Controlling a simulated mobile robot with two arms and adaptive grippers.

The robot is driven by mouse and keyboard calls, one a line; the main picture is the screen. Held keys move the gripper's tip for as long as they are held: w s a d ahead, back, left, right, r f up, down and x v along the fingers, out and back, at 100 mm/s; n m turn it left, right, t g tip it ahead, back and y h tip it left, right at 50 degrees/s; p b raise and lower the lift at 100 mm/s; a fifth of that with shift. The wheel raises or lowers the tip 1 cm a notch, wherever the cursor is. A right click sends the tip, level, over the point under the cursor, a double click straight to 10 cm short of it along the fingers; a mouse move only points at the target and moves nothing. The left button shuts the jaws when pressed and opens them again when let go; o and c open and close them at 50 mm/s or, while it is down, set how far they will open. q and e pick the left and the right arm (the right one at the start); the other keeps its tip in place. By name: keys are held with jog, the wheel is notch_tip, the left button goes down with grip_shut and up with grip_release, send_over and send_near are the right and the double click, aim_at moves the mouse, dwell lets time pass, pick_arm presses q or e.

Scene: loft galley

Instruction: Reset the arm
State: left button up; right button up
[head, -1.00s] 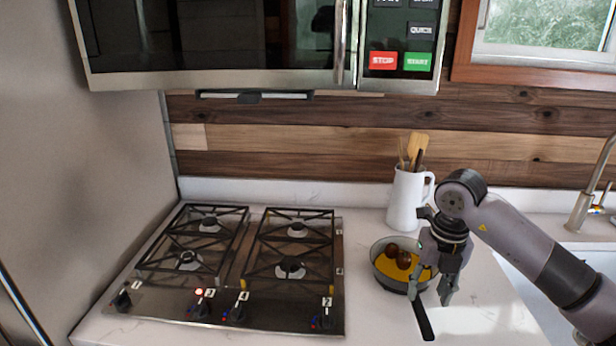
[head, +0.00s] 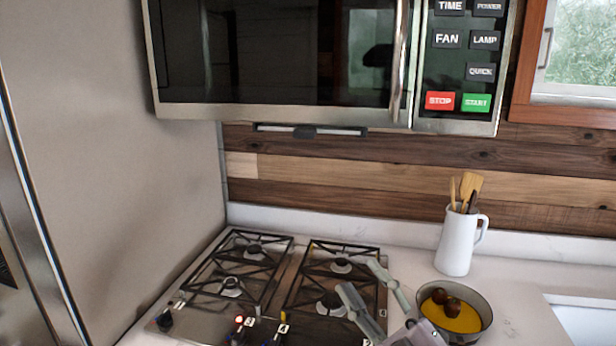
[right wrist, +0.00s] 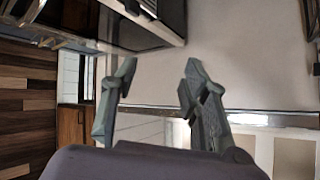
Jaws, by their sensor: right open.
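My right gripper (head: 372,288) is at the bottom of the head view, over the right front of the stove and left of the pan. Its two fingers are apart with nothing between them. The fingers also show open and empty in the right wrist view (right wrist: 155,95). My left gripper is in neither view.
A gas stove (head: 275,280) with black grates fills the lower left. A pan (head: 485,310) with yellow liquid and dark round pieces stands on the counter (head: 525,310). A white pitcher (head: 455,245) of utensils stands behind it. A microwave (head: 270,113) hangs above the stove.

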jog(key=s+d+f+m+g+h, duration=0.2)
jog(key=d+f+m+h, duration=0.2)
jog(key=f, duration=0.3)
jog(key=s+d+f+m+g+h, duration=0.2)
jog(key=d+f+m+h, duration=0.2)
jog(key=f+m+h, duration=0.1)
jog(key=s+d+f+m+g+h, duration=0.2)
jog(key=d+f+m+h, duration=0.2)
jog(key=f, duration=0.5)
jog(key=shift+d+f+m+h, duration=0.4)
jog(key=shift+m+h, duration=0.2)
jog(key=shift+m, duration=0.3)
jog(key=s+a+f+m+g+y, duration=0.1)
jog(key=s+f+g, duration=0.45)
jog(key=s, duration=0.45)
jog(key=s+a+f+g+y, duration=0.1)
jog(key=s+f+g, duration=0.5)
jog(key=s, duration=0.4)
notch_tip(320, 180, down, 26)
jog(key=s+d+f, duration=0.1)
jog(key=s+f, duration=0.7)
jog(key=s+d+f, duration=0.2)
jog(key=s+f, duration=0.7)
jog(key=shift+s+d+g+h, duration=0.25)
jog(key=shift+g+h, duration=0.1)
jog(key=shift+h, duration=0.05)
